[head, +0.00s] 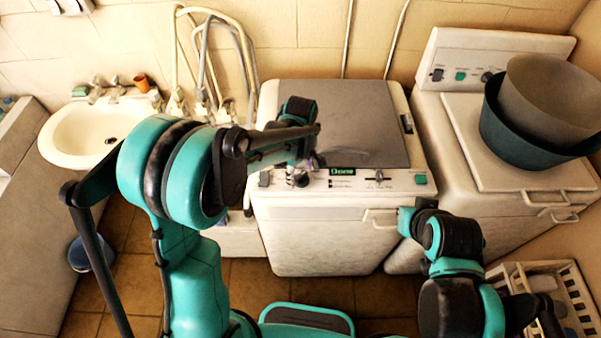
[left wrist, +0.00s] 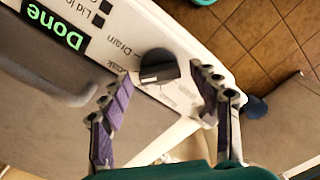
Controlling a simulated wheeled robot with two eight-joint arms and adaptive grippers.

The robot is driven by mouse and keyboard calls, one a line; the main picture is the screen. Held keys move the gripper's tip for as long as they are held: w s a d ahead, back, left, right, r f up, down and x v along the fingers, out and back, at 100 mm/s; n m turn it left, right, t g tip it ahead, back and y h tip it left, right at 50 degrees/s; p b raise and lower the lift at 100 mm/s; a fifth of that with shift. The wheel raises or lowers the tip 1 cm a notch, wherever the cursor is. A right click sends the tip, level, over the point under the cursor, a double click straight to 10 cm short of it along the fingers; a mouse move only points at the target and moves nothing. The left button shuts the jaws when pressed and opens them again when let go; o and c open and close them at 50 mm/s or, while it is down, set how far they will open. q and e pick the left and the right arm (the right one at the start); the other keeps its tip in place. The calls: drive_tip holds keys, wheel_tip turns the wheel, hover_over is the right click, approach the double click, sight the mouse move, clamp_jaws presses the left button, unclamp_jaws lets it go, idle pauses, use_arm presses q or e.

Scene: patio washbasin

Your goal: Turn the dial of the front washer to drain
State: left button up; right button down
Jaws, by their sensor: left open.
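The front washer (head: 325,235) is the white machine with a grey lid in the middle of the head view. Its dark round dial (left wrist: 158,68) shows in the left wrist view, beside the printed word Drain. A pale mark on the dial faces the lower left of that view, away from Drain. My left gripper (head: 301,172) is over the left part of the washer's panel. In the left wrist view its open fingers (left wrist: 164,85) lie on either side of the dial, with gaps visible. In the head view the gripper partly hides the dial.
The panel's green display (head: 342,171) reads Done. Another washer (head: 480,150) with stacked basins (head: 550,100) stands to the right. A sink (head: 85,135) is at the left, with hoses (head: 205,60) behind. A white crate (head: 545,290) is at the lower right.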

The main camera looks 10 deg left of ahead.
use_arm(q)
drive_tip(key=c, duration=1.2)
drive_tip(key=shift+o, duration=0.2)
drive_tip(key=shift+f+m, duration=0.1)
drive_tip(key=shift+m, duration=0.2)
drive_tip(key=m+b, duration=0.1)
drive_tip(key=m, duration=0.2)
drive_tip(key=shift+d+m+b, duration=0.1)
drive_tip(key=shift+m+b, duration=0.65)
drive_tip(key=shift+m, duration=1.45)
drive_tip(key=o, duration=1.2)
drive_tip(key=shift+c, duration=0.2)
